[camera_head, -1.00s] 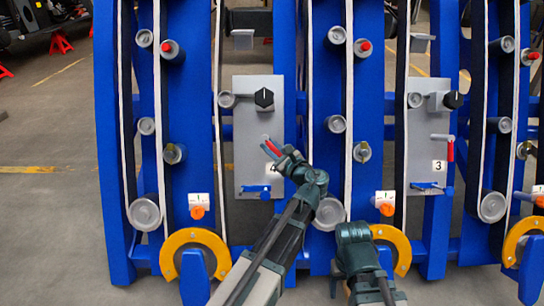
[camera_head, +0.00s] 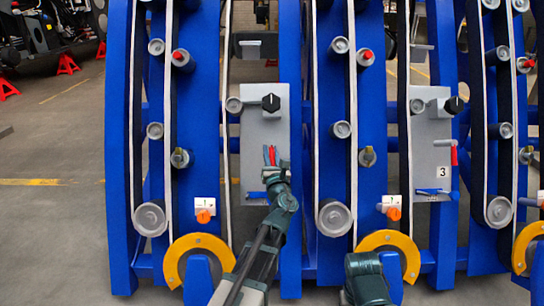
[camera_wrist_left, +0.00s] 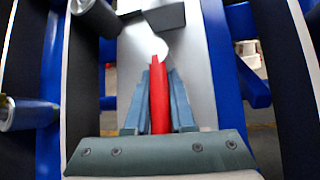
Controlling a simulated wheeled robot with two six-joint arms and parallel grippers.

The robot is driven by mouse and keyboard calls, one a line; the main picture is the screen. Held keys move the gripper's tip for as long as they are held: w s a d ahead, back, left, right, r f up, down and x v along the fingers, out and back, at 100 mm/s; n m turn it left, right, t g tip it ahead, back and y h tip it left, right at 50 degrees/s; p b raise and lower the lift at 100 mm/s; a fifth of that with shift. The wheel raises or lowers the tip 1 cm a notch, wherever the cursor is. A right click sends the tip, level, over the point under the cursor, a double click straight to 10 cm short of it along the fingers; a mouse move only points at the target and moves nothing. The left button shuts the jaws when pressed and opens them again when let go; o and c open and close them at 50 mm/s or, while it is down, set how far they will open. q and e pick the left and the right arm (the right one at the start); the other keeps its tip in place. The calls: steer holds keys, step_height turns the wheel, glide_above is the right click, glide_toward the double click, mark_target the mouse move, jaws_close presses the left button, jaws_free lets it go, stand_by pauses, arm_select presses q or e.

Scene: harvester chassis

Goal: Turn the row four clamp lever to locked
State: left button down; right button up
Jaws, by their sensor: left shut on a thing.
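The clamp lever has a red handle (camera_head: 272,155) and sits on the grey panel (camera_head: 257,133) left of the panel marked 3. Its own number is not visible. My left gripper (camera_head: 270,158) is shut on the red handle, with its fingers pointing up in the head view. In the left wrist view the red handle (camera_wrist_left: 159,98) stands between the two blue-grey fingers (camera_wrist_left: 159,105), its tip near a pale part of the panel. The handle looks about upright in the head view; its pivot is partly hidden. My right gripper is not seen; only part of that arm shows at the bottom.
A black knob (camera_head: 271,102) is above the lever on the same panel, and a blue handle (camera_head: 258,195) is below it. Blue uprights and grey rollers flank the panel. The panel marked 3 has its own red-handled lever (camera_head: 454,155). Open floor lies at left.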

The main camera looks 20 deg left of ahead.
arm_select(q)
steer(key=shift+m+t, duration=0.3)
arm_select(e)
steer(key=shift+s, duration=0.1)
arm_select(q)
steer(key=c, duration=0.8)
jaws_free()
steer(key=shift+o, duration=0.2)
steer(key=shift+s, duration=0.15)
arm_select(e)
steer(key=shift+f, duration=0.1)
